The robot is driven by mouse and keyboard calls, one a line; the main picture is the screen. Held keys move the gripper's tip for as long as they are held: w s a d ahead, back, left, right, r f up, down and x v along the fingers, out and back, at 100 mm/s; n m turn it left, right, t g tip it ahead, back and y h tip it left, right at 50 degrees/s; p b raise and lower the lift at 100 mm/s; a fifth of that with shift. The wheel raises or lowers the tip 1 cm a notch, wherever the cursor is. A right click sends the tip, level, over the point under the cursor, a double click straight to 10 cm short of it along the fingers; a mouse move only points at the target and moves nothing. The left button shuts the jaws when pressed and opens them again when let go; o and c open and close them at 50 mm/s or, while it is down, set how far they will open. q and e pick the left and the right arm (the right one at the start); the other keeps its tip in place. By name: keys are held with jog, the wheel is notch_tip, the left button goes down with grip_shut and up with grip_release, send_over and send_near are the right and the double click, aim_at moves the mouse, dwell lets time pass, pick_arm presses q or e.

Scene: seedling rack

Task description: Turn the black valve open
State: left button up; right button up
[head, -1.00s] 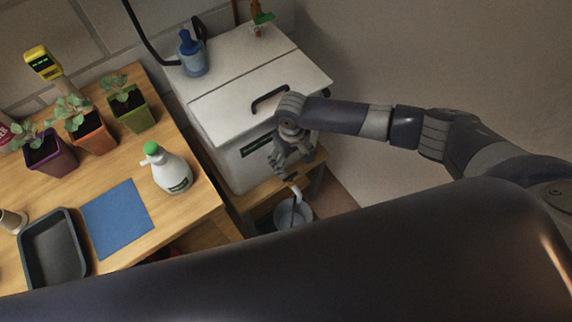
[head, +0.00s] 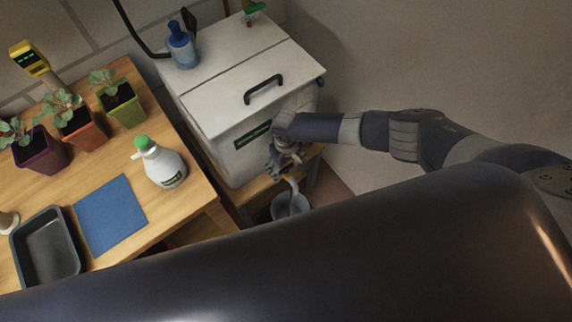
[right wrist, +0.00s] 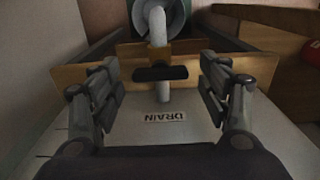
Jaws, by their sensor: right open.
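The black valve handle (right wrist: 160,73) is a short bar lying crosswise on the pale drain pipe (right wrist: 163,93) in the right wrist view. My right gripper (right wrist: 161,82) is open, with one finger on each side of the handle and a clear gap to both. An upside-down "DRAIN" label (right wrist: 165,117) is on the white chest below the handle. In the head view, my right gripper (head: 284,164) is at the front of the white chest (head: 225,120), above the pipe's spout. It hides the valve there. My left gripper is not in view.
A grey bucket (head: 291,206) stands under the spout. A wooden ledge (head: 255,190) runs below the chest. The wooden table (head: 145,215) at left holds pots, a spray bottle and a tray.

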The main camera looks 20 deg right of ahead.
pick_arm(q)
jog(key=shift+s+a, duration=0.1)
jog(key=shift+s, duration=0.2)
pick_arm(e)
jog(key=c, duration=1.1)
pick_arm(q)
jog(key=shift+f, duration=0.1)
pick_arm(e)
jog(key=shift+o, duration=0.2)
jog(key=shift+n, duration=0.3)
jog(key=n, duration=0.3)
jog(key=shift+n, duration=0.4)
jog(key=n+b, duration=0.1)
jog(key=n, duration=0.3)
jog(key=shift+n, duration=0.3)
jog(key=n, duration=0.4)
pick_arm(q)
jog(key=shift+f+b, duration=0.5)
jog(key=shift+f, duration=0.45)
pick_arm(e)
jog(key=shift+n, duration=2.4)
jog(key=o, duration=1.1)
jog(key=shift+c, duration=0.2)
